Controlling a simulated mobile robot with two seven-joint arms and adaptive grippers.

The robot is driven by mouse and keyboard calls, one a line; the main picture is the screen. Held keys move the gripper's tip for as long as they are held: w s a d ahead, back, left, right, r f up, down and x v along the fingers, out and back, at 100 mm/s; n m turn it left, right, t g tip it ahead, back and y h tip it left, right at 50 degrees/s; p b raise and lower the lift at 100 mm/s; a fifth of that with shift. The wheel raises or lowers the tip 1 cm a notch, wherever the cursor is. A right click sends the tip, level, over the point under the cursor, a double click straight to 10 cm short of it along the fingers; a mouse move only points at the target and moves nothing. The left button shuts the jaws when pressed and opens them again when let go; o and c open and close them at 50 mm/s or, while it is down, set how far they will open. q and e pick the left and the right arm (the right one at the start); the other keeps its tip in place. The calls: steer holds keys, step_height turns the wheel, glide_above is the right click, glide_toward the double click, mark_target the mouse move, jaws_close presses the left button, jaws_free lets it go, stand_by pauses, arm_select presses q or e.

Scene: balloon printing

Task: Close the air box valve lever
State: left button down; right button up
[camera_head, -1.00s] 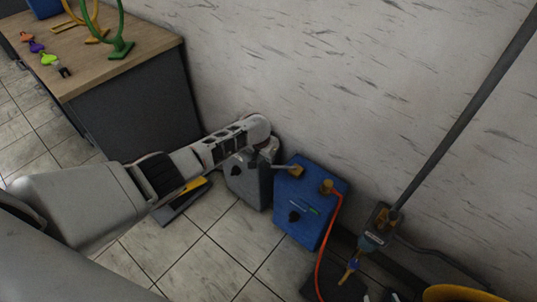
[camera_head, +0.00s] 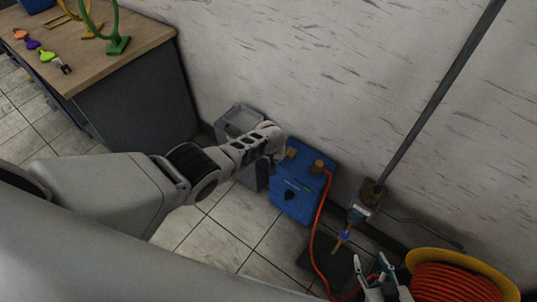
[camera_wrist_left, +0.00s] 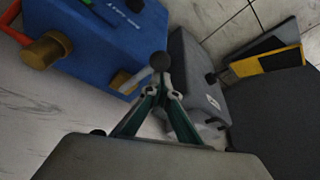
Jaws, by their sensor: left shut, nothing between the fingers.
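The blue air box (camera_head: 300,190) stands on the floor against the wall, with two brass fittings on top. A brass fitting (camera_head: 291,153) on its left side is close to my left gripper (camera_head: 281,158), which is partly hidden by its arm. In the left wrist view the blue box (camera_wrist_left: 105,30) is at upper left. My left gripper (camera_wrist_left: 160,83) is shut there, beside a brass fitting (camera_wrist_left: 125,81). A dark ball knob (camera_wrist_left: 160,61), apparently the lever's end, shows just beyond the fingertips; contact is unclear. My right gripper (camera_head: 370,262) is open and empty at lower right.
A grey box (camera_head: 240,119) stands left of the blue box. An orange hose (camera_head: 316,225) runs from the right brass fitting to the floor. A yellow reel (camera_head: 455,270) with orange hose is at lower right. A wooden-topped table (camera_head: 125,45) is at upper left.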

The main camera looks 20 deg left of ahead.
arm_select(q)
steer(key=shift+s+d, duration=0.2)
steer(key=shift+d, duration=0.05)
steer(key=shift+s+d+f, duration=0.1)
steer(key=shift+s+d, duration=0.05)
steer(key=shift+d, duration=0.05)
stand_by(0.3)
